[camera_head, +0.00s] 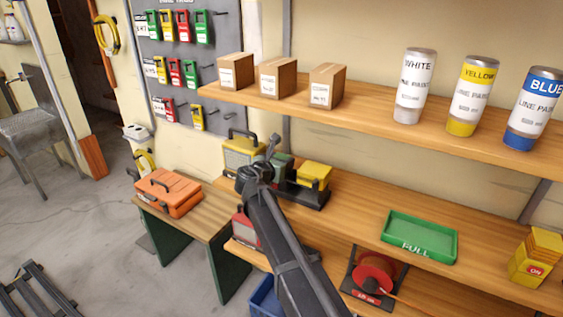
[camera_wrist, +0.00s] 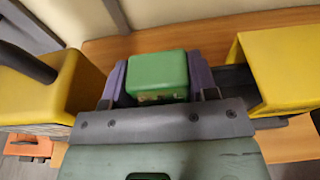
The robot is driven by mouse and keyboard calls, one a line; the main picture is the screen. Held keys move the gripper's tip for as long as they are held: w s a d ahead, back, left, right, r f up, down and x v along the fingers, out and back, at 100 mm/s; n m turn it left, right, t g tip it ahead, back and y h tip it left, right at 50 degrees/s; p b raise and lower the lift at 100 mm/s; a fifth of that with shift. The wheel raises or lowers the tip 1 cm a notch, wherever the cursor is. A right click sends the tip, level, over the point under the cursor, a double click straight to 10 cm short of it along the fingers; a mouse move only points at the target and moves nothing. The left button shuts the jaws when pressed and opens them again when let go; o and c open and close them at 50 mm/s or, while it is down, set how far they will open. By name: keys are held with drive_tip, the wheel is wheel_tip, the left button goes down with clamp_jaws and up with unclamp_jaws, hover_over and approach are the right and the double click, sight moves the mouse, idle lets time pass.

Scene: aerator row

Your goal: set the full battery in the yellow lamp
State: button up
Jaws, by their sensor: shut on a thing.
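The yellow lamp (camera_head: 242,158) with a dark handle stands at the left end of the workbench; in the wrist view its yellow body (camera_wrist: 38,95) is at the left. My gripper (camera_head: 273,154) is just right of the lamp. In the wrist view my gripper (camera_wrist: 158,82) has its purple fingers shut on the sides of a green battery (camera_wrist: 160,72). In the head view the green battery (camera_head: 284,166) is partly hidden by my wrist. I cannot tell whether it touches the black base below. No charge reading on it is legible.
A black base (camera_head: 310,197) bears a yellow block (camera_head: 315,173), close on the right. A green tray marked FULL (camera_head: 420,240) looks empty farther right. An orange toolbox (camera_head: 170,194) sits on the lower table. A shelf with boxes (camera_head: 276,78) and paint cans overhangs the bench.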

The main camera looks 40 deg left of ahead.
drive_tip(key=shift+s+f+b, duration=0.1)
drive_tip(key=shift+f+b, duration=0.3)
drive_tip(key=shift+f, duration=0.2)
drive_tip(key=o, duration=1.1)
